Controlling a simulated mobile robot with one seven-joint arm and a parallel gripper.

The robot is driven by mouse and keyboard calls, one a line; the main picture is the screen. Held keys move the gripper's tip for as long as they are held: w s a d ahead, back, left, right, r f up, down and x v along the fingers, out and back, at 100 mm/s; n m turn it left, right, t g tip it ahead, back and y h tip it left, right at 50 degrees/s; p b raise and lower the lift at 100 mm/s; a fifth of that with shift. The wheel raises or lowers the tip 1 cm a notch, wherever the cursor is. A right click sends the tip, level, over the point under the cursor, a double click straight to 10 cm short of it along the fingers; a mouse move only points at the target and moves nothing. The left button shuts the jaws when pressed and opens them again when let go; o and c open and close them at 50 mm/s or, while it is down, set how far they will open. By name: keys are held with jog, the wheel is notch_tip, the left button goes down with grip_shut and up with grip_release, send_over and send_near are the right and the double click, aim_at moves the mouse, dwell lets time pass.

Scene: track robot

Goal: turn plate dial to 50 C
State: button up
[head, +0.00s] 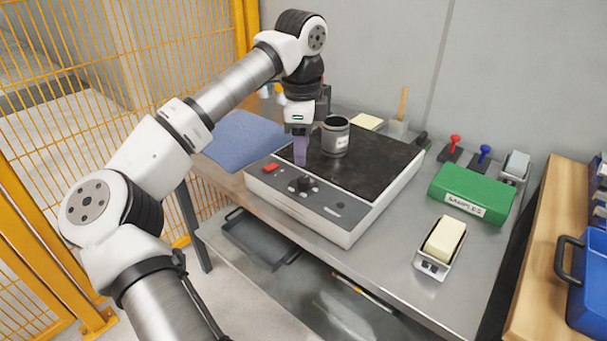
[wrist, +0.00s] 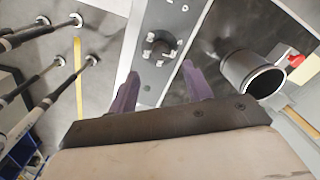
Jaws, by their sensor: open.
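The hot plate (head: 340,229) is a white-grey unit with a black top on the metal bench. Its dark dial (head: 304,184) sits on the sloped front panel, with light marks around it. The dial also shows in the wrist view (wrist: 159,48), beyond the fingertips and roughly between them. The pointer setting is too small to read. My gripper (head: 300,161) points down above the panel, just behind the dial in the head view. Its purple fingers, also in the wrist view (wrist: 160,84), are open with nothing between them. They appear apart from the dial.
A grey labelled cup (head: 335,137) stands on the black top, close to my gripper. A red switch (head: 271,168) is left of the dial.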

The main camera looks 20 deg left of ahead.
aim_at(303, 179)
jog(key=f, duration=0.7)
jog(key=shift+w+f, duration=0.2)
jog(key=shift+f, duration=0.2)
jog(key=shift+c, duration=0.3)
jog(key=c, duration=0.9)
